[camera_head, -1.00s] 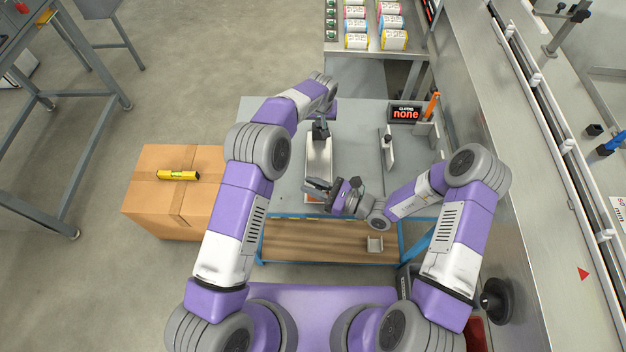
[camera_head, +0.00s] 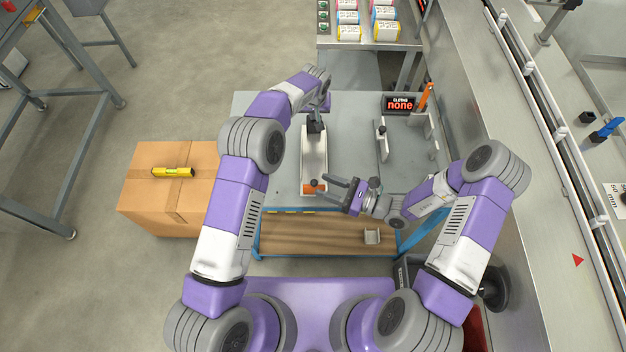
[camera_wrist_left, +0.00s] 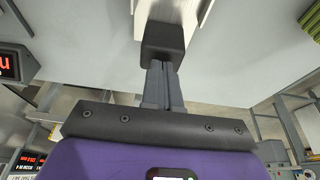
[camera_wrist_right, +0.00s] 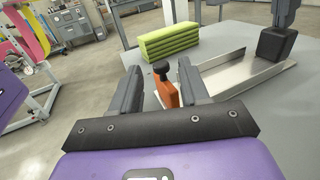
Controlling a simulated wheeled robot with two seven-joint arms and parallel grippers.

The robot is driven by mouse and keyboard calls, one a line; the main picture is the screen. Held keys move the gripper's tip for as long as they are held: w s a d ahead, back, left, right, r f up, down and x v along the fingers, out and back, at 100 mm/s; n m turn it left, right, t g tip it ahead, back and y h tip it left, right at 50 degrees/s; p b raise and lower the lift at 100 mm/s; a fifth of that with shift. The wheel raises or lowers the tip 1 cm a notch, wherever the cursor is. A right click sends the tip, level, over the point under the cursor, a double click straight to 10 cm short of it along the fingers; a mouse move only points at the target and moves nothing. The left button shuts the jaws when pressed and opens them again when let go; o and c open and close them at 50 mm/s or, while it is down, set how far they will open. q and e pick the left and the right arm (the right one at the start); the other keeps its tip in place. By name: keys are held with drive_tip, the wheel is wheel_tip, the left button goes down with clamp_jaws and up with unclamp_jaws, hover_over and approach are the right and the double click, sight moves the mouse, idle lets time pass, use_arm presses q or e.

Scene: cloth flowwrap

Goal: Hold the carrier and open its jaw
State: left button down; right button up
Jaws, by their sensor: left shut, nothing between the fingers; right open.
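The carrier (camera_head: 314,160) is a long pale metal tray on the grey table. At its near end stands an orange jaw (camera_head: 313,188) with a black knob; the jaw also shows in the right wrist view (camera_wrist_right: 168,94). A black block (camera_wrist_right: 275,45) is at its far end. My left gripper (camera_head: 316,121) is shut and empty, fingertips pointing at the black block and seeming to meet it; I cannot tell if they press. My right gripper (camera_head: 338,187) is open just right of the orange jaw, its fingers pointing toward it. In the right wrist view the knob shows between the fingers.
A metal upright with a black knob (camera_head: 382,132) stands right of the carrier. A sign reading "none" (camera_head: 401,104) is at the back right. A green stack (camera_wrist_right: 168,40) lies beyond the carrier in the right wrist view. A cardboard box (camera_head: 150,207) stands left of the table.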

use_arm(q)
drive_tip(key=shift+s+f, duration=0.2)
drive_tip(key=shift+f, duration=0.25)
use_arm(e)
drive_tip(key=v, duration=0.6)
drive_tip(key=shift+a, duration=0.1)
use_arm(q)
drive_tip(key=shift+w+r+p, duration=0.2)
drive_tip(key=shift+r+p, duration=1.55)
drive_tip(key=shift+r, duration=1.6)
use_arm(e)
wheel_tip(320, 180, up, 3)
drive_tip(key=shift+r, duration=0.15)
drive_tip(key=shift+w, duration=0.1)
